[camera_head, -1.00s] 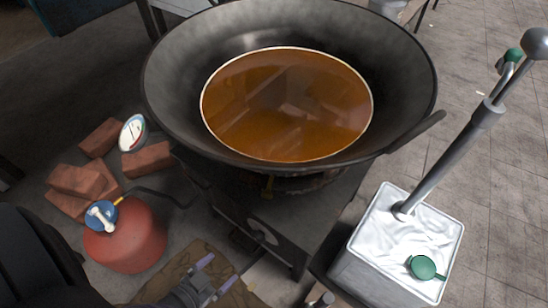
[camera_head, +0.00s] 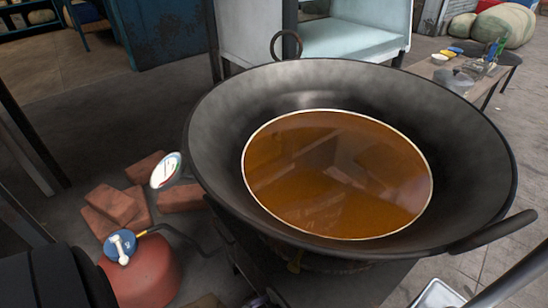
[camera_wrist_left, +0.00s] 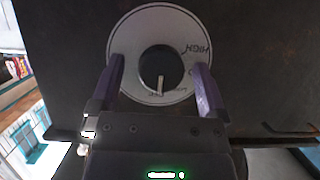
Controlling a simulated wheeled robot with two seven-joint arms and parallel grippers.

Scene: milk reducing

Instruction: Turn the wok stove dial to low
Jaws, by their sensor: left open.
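The wok (camera_head: 330,90) holds a wide disc of orange-brown liquid (camera_head: 335,180). In the left wrist view, the stove dial is a black round knob (camera_wrist_left: 160,62) on a white disc (camera_wrist_left: 142,27) on a dark panel. The word HIGH shows at the disc's right side. The knob's pale pointer mark points down in that picture, toward small print I cannot read. My left gripper (camera_wrist_left: 159,74) is open, with purple fingers on either side of the knob and gaps to it. The dial and left gripper do not show in the head view. My right gripper is not in view.
A red gas cylinder (camera_head: 145,275) with a blue regulator (camera_head: 120,246) stands at lower left, its hose running toward the stove. A low table (camera_head: 445,75) stands back right.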

